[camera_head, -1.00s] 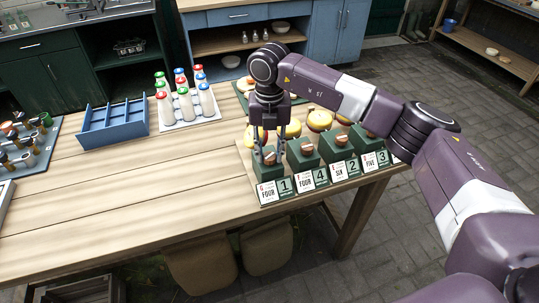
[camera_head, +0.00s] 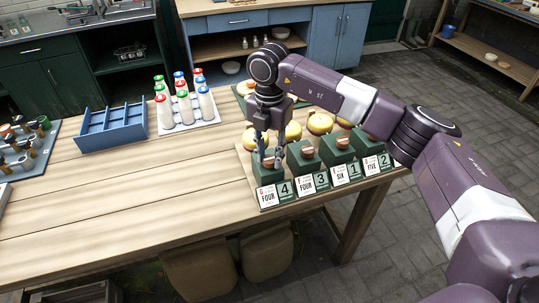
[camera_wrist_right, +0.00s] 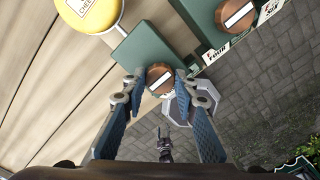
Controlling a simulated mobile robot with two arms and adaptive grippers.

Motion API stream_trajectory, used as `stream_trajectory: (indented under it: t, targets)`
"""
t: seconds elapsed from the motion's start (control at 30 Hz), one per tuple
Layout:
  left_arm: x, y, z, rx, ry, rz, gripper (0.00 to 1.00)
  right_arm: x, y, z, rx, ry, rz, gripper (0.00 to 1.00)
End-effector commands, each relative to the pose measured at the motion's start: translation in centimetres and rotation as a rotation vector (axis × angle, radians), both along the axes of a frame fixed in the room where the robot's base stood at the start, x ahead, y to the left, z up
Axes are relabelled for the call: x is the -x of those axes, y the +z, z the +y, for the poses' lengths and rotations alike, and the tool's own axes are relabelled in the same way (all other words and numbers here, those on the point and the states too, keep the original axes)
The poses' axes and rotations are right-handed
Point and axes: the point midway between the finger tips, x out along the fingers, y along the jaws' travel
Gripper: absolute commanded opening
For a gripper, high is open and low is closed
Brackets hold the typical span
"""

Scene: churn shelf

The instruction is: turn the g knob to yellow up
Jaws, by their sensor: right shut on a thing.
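A row of dark green boxes with brown knobs stands on a board at the table's right end. My right gripper (camera_head: 267,160) points down over the leftmost box (camera_head: 269,176), its fingers shut on that box's knob. In the right wrist view this round brown knob (camera_wrist_right: 160,77) with a slanting white stripe sits between the fingertips (camera_wrist_right: 158,86). The box's front carries a white card (camera_head: 267,196) reading FOUR and a green plate (camera_head: 285,188) showing 4. A small red letter on the card is too small to read surely. My left gripper is not in view.
Other knobs (camera_head: 307,152) stand close to the right, with yellow round things (camera_head: 293,131) behind. Capped bottles (camera_head: 185,107) on a tray and a blue divided box (camera_head: 112,127) stand farther left. The table's middle is clear.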

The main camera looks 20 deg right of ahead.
Motion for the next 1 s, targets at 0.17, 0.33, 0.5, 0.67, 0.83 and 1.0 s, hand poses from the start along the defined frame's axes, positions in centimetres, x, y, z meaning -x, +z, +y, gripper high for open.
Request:
stream_trajectory:
  t: [0.17, 0.33, 0.5, 0.67, 0.83, 1.0]
  targets:
    - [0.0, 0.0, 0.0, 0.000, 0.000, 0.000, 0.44, -0.1, 0.2, 0.0, 0.000, -0.003, -0.004, 0.03]
    - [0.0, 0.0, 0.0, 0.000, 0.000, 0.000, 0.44, -0.1, 0.2, 0.0, -0.001, -0.002, -0.004, 0.33]
    - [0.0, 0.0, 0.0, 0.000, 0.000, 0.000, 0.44, -0.1, 0.1, 0.0, -0.001, -0.001, -0.002, 0.44]
    - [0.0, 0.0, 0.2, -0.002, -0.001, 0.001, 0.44, 0.0, 0.1, 0.0, 0.000, -0.001, -0.001, 0.44]
    - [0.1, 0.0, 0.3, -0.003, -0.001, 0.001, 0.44, -0.1, 1.0, 0.0, -0.001, 0.000, -0.004, 0.44]
    - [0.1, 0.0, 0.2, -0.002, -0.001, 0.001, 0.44, -0.2, 4.2, 0.0, -0.001, 0.000, -0.006, 0.44]
